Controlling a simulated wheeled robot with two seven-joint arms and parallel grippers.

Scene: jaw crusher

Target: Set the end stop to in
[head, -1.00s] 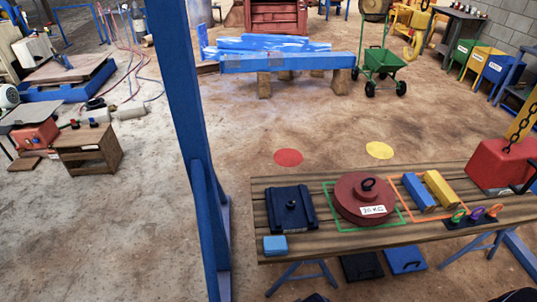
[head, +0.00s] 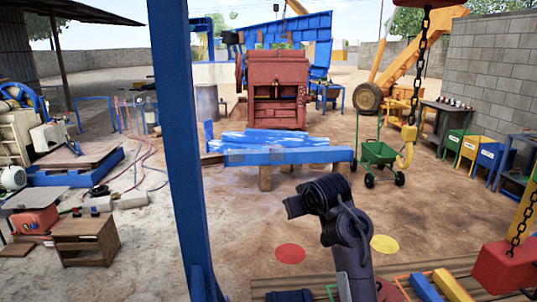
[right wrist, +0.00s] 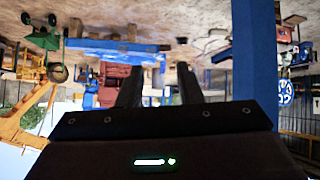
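I cannot pick out an end stop with certainty in either view. The red jaw crusher (head: 277,92) stands in the middle background of the head view, behind a long blue beam (head: 285,155). My dark arm (head: 355,255) rises from the bottom of the head view, in front of the ground before the beam. My right gripper (right wrist: 160,82) shows in the right wrist view with its two dark fingers apart and nothing between them. That view is upside down, and the blue beam (right wrist: 112,48) and the crusher (right wrist: 113,77) show beyond the fingers. My left gripper is out of view.
A wooden workbench (head: 455,268) with blue and yellow blocks (head: 424,288) lies at the bottom right. A blue post (head: 178,130) stands left of centre. A green cart (head: 378,155) stands beside the beam.

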